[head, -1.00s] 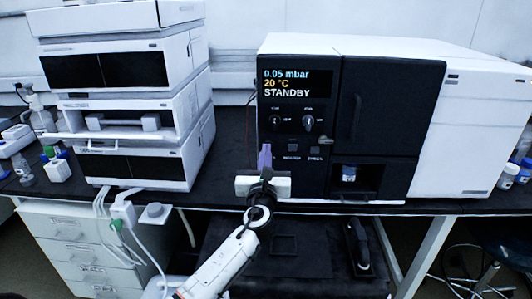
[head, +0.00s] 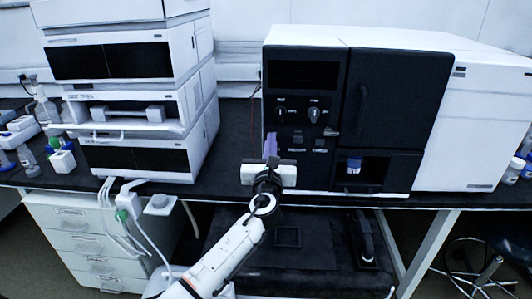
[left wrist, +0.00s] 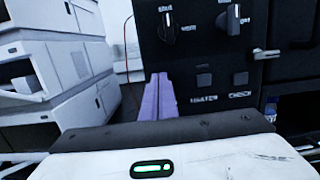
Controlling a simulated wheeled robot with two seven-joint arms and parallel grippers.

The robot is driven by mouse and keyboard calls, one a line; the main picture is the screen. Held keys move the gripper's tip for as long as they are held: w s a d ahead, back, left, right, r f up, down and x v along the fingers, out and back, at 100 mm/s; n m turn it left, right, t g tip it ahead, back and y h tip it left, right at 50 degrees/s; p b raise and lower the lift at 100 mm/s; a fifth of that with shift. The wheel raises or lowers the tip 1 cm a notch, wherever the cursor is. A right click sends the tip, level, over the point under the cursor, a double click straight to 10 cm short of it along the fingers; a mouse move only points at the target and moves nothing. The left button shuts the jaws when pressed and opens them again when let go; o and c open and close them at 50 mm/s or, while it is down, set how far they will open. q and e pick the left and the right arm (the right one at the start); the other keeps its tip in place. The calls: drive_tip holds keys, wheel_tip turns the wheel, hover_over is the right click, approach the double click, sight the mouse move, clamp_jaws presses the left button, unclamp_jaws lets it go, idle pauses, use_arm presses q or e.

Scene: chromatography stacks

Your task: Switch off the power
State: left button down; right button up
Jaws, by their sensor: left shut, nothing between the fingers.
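A black-fronted instrument (head: 395,110) with white sides stands on the bench at the right of the head view. Its display (head: 303,75) is dark. Below the display are two rotary knobs, a left one (head: 281,112) and a right one (head: 314,113), and two square buttons (head: 295,142). In the left wrist view the left knob (left wrist: 167,27), the right knob (left wrist: 228,20) and the buttons (left wrist: 204,79) show close up. My left gripper (head: 270,146) has its purple fingers (left wrist: 159,95) together and empty, at the panel's lower left edge; contact cannot be told. My right gripper is out of view.
A stack of white modules (head: 180,107) stands left of the instrument, with a gap of bare black bench (head: 235,125) between. A small latch or lever (left wrist: 266,54) sticks out right of the knobs. A vial with a blue cap (head: 354,163) sits in the instrument's lower recess.

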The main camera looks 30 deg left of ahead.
use_arm(q)
drive_tip(key=r+p+v, duration=0.1)
drive_tip(key=r+v, duration=0.2)
drive_tip(key=v, duration=1)
drive_tip(key=shift+s+d+p, duration=0.3)
drive_tip(key=shift+s+p, duration=0.1)
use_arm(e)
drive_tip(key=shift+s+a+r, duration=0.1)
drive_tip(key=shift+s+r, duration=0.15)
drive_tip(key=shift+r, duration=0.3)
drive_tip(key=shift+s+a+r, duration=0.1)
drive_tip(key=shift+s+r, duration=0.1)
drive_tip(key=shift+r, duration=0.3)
